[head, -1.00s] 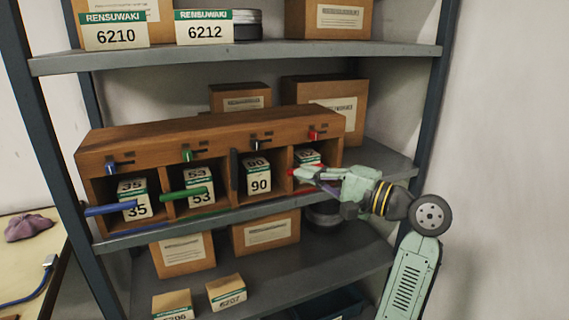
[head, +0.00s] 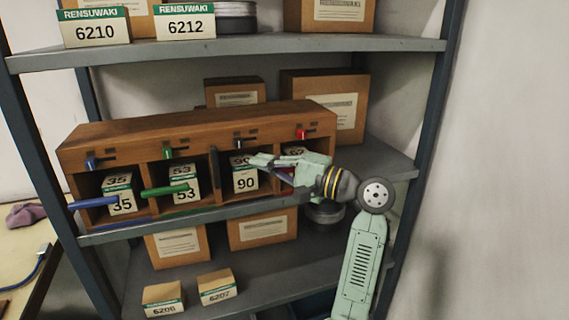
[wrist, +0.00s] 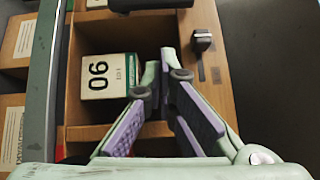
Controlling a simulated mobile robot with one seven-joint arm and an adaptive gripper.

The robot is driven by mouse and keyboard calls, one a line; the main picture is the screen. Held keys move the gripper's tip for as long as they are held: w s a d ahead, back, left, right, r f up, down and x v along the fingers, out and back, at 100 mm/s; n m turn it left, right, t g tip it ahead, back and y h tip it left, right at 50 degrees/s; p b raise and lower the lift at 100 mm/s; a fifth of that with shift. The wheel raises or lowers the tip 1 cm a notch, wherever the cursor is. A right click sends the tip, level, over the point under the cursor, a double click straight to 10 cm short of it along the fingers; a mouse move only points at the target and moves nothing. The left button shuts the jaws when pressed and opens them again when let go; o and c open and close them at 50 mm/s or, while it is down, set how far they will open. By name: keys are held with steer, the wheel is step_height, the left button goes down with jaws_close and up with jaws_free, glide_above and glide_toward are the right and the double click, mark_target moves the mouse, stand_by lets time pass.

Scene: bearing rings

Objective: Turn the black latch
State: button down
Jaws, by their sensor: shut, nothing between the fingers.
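The black latch (head: 238,143) is on the upper front strip of a wooden cabinet, above the third compartment from the left. It also shows in the wrist view (wrist: 201,40), right of my fingertips. The black door (head: 213,178) stands open, nearly edge-on, at that compartment's left side. A box marked 90 (head: 245,178) sits inside. My gripper (head: 254,160) is shut and empty in front of this compartment's upper right part, below and right of the latch. In the wrist view my fingers (wrist: 160,62) point into the compartment beside the box, apart from the latch.
Blue (head: 92,163), green (head: 168,153) and red (head: 301,134) latches sit along the same strip. A blue door (head: 95,202) and a green door (head: 165,191) stick out forward at the left. A shelf (head: 230,47) runs above the cabinet. Behind my arm, the fourth compartment is mostly hidden.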

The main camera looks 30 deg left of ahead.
mark_target(233, 163)
steer(key=shift+s+a+r+p, duration=0.1)
steer(key=shift+s+a+p, duration=0.15)
steer(key=shift+s+a, duration=0.35)
steer(key=shift+s+a+p, duration=0.2)
steer(key=shift+s+a, duration=0.25)
steer(key=shift+a, duration=0.4)
steer(key=shift+s+a+r+p, duration=0.1)
steer(key=shift+s+a+p, duration=0.15)
steer(key=shift+s+a, duration=0.35)
steer(key=shift+w+a, duration=0.1)
steer(key=shift+s+a+r+p, duration=0.2)
steer(key=shift+s+a+p, duration=0.2)
steer(key=shift+s+p, duration=0.05)
steer(key=shift+d, duration=0.1)
steer(key=w+d, duration=0.1)
steer(key=d, duration=1.1)
steer(key=shift+f, duration=0.35)
